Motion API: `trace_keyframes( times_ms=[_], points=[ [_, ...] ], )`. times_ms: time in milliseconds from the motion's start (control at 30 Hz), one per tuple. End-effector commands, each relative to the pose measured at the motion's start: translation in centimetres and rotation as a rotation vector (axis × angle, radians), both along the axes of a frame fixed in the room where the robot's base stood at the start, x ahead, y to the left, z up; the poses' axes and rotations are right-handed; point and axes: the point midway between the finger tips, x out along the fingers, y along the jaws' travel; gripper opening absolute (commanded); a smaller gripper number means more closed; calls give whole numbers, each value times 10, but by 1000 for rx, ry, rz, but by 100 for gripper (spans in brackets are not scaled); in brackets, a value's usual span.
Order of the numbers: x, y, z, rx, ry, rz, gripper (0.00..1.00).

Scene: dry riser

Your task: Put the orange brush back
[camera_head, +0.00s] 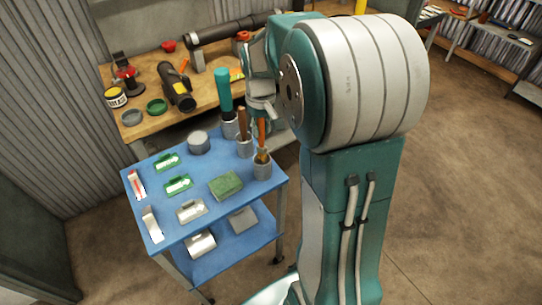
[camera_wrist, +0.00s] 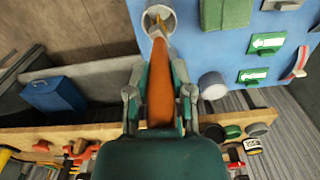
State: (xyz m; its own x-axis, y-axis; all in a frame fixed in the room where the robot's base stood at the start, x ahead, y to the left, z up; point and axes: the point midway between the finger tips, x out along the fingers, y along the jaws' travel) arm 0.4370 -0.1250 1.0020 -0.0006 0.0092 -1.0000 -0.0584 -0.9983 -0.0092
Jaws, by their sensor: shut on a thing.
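The orange brush (camera_wrist: 160,85) is between the two fingers of my gripper (camera_wrist: 159,98), which are shut on its handle in the wrist view. Its bristle end is at the mouth of a grey cup (camera_wrist: 168,6); I cannot tell how deep it sits. In the head view the orange brush (camera_head: 261,131) stands nearly upright, bristles down, over the grey cup (camera_head: 262,170) at the right edge of the blue cart (camera_head: 215,218).
A green pad (camera_head: 225,185) and a grey round tin (camera_head: 198,142) are on the cart. A cluttered wooden bench (camera_head: 150,124) stands behind.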

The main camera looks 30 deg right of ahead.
Motion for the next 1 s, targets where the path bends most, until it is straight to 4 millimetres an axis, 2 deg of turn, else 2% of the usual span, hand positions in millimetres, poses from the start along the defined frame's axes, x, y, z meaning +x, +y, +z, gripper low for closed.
trace_keyframes(
  times_ms=[100,333,500,833,867,900,933,1000],
  points=[
    [0,-2,-22,3,3,0,0],
    [0,-9,-44,11,1,-1,0],
    [0,-7,-69,9,3,-1,0],
    [0,-5,-72,6,0,-1,0],
    [0,-6,-72,6,-1,-1,38],
    [0,-6,-72,7,-1,-1,56],
    [0,-6,-72,7,-1,-1,64],
    [0,-7,-72,7,-1,-1,64]
  ],
)
